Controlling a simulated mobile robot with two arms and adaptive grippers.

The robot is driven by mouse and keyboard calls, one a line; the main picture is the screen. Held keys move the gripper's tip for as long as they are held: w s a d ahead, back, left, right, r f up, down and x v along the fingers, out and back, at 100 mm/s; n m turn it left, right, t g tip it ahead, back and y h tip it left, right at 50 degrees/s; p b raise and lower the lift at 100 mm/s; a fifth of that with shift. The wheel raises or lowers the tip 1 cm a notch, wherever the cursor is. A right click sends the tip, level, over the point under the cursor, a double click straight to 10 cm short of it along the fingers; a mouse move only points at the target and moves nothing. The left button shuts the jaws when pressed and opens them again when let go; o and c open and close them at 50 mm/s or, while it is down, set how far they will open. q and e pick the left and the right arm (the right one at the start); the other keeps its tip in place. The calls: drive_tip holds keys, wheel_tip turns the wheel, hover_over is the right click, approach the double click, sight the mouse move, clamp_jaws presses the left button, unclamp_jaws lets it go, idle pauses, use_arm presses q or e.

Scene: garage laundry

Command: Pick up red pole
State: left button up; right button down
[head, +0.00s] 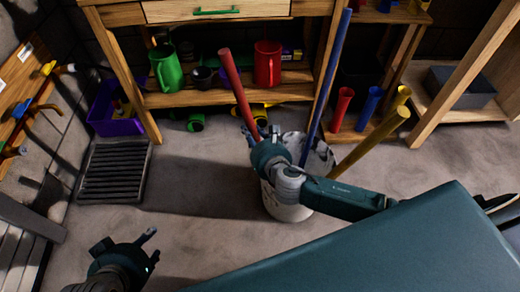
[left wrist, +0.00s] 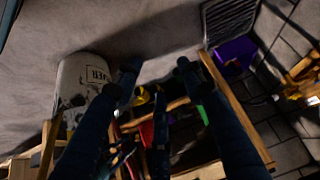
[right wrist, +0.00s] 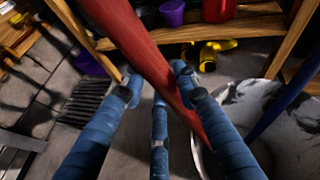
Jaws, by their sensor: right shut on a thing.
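The red pole (head: 236,86) leans up and to the left beside the white bucket (head: 288,212). My right gripper (head: 257,136) is around its lower part and shut on it. In the right wrist view the pole (right wrist: 143,50) runs between the fingers (right wrist: 160,95), and its lower end shows close to the bucket's left rim (right wrist: 196,150). I cannot tell whether that end is inside the rim. My left gripper (head: 132,246) is low at the left, open and empty; its spread fingers show in the left wrist view (left wrist: 158,72).
Behind is a wooden workbench (head: 215,98) with green (head: 166,68) and red (head: 267,64) jugs. A dark slatted mat (head: 115,172) lies left. The floor between mat and bucket is clear.

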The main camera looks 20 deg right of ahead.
sight(252, 121)
use_arm(q)
drive_tip(key=shift+s, duration=0.1)
use_arm(e)
drive_tip(key=shift+r, duration=0.2)
